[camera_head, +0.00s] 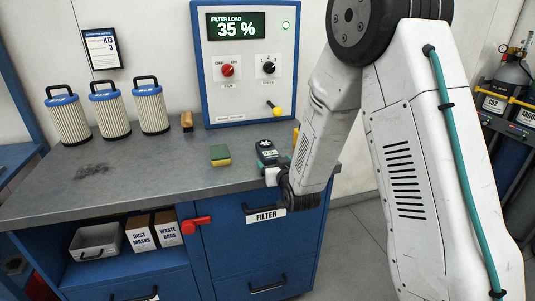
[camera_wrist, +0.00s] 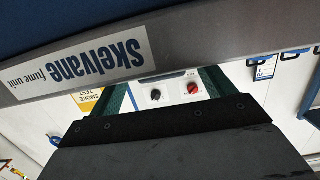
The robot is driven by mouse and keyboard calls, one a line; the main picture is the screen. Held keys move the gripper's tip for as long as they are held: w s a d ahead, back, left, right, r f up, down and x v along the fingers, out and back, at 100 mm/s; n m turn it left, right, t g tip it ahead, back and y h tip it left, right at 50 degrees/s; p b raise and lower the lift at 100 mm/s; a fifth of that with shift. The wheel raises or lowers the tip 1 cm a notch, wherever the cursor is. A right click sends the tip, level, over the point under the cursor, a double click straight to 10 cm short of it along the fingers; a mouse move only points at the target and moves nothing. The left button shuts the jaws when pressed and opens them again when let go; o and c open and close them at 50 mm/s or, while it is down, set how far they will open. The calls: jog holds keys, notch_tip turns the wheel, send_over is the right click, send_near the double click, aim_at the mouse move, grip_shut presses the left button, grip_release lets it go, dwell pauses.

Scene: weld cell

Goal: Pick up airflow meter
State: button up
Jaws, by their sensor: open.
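I cannot make out an airflow meter for certain in either view. A dark, teal-edged shape (camera_head: 268,153) shows at the counter's front right edge, right by the end of my arm. I cannot tell whether it is a device or part of my gripper. In the wrist view, which is upside down, my gripper (camera_wrist: 165,88) has two dark green fingers spread apart, with nothing visible between them. They point toward the counter's front edge, which bears a "Skelvane fume unit" label (camera_wrist: 80,63). My arm hides part of the counter's right end.
The grey counter (camera_head: 150,180) holds several filters (camera_head: 110,112), a green-and-yellow sponge (camera_head: 220,155) and a brush (camera_head: 187,121). A control panel (camera_head: 245,60) stands behind. Below are a red handle (camera_head: 196,225) and a filter drawer (camera_head: 264,216). Gas cylinders (camera_head: 510,80) stand far right.

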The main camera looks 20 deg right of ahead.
aim_at(270, 152)
jog(key=w, duration=0.6)
jog(key=shift+f, duration=0.15)
jog(key=c, duration=1.2)
